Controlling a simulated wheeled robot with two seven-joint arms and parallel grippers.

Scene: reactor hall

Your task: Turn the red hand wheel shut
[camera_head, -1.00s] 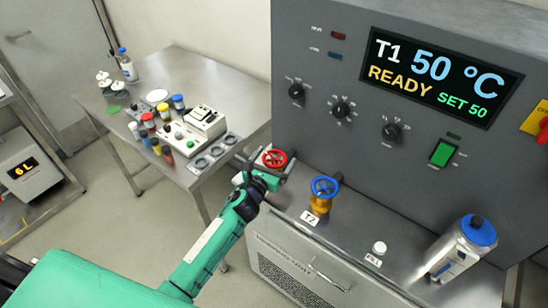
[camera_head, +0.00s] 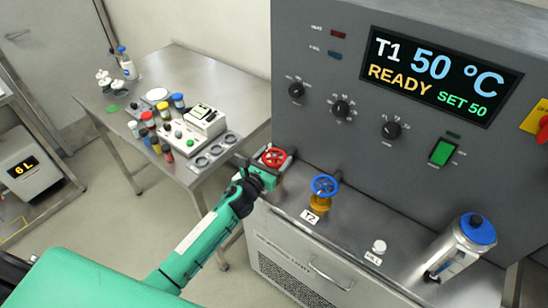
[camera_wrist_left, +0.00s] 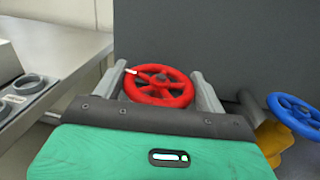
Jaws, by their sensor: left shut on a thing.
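The red hand wheel (camera_head: 274,158) is at the left end of the grey machine's top ledge. It also shows in the left wrist view (camera_wrist_left: 158,86), with a white mark on its upper left rim. My left gripper (camera_head: 270,168) is at the wheel, and in the left wrist view its two grey fingers (camera_wrist_left: 166,88) stand on either side of the rim, shut on it. The gripper body hides the valve stem below. My right gripper is not in view.
A blue hand wheel (camera_head: 325,186) on a yellow valve labelled T2 stands right of the red one. A silver bottle with a blue cap (camera_head: 462,246) stands further right. A steel table (camera_head: 215,75) with vials and instruments is at the left.

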